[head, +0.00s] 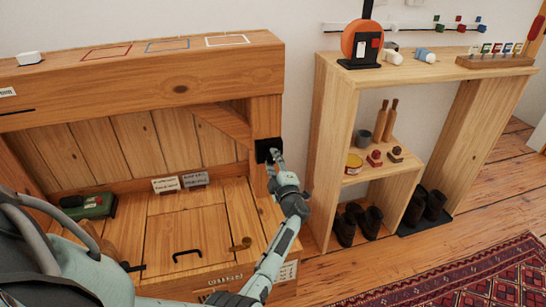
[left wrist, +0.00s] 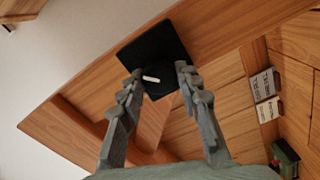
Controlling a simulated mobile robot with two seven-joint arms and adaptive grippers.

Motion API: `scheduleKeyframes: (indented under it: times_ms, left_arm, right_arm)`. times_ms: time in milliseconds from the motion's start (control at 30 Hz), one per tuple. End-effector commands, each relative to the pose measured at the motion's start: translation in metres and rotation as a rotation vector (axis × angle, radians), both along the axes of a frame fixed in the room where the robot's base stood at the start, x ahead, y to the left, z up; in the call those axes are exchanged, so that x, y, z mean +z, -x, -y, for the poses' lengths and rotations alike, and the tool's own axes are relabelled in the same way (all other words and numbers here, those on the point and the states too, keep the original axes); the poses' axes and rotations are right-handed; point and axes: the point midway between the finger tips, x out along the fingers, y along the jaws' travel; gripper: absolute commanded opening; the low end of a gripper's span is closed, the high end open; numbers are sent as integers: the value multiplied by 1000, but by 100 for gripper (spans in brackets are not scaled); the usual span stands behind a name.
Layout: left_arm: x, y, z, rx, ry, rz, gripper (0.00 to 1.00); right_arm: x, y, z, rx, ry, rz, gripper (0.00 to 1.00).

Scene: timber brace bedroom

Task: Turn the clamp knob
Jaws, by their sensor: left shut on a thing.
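The clamp knob (left wrist: 161,96) is dark and round, with a white pointer mark, in front of a black square plate (left wrist: 158,45). In the head view the black plate (head: 264,146) is on the wooden post at the right of the timber bed-like unit; the knob is mostly hidden there by my gripper. My left gripper (head: 276,158) reaches up to the plate. In the left wrist view, my left gripper (left wrist: 159,72) has one finger on each side of the knob and is shut on it. The white mark lies nearly level, tilted slightly. My right gripper is not in view.
A diagonal brace (head: 220,124) runs beside the post. Below are a lidded wooden top with a black handle (head: 188,253), small cards (head: 166,185) and a green box (head: 90,206). A wooden shelf unit (head: 330,150) stands to the right, with a floor gap between.

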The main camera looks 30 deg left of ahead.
Motion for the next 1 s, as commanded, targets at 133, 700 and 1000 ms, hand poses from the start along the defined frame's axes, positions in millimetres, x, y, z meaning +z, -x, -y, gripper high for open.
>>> scheduleKeyframes:
  times_ms: [133,700,1000]
  left_arm:
    - [0,0,1,-1,-62,-79,4]
    - [-1,0,1,-1,-167,-198,4]
    - [-1,0,1,-1,-167,-197,4]
  right_arm:
    - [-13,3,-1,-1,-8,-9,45]
    - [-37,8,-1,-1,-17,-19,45]
    - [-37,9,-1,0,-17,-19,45]
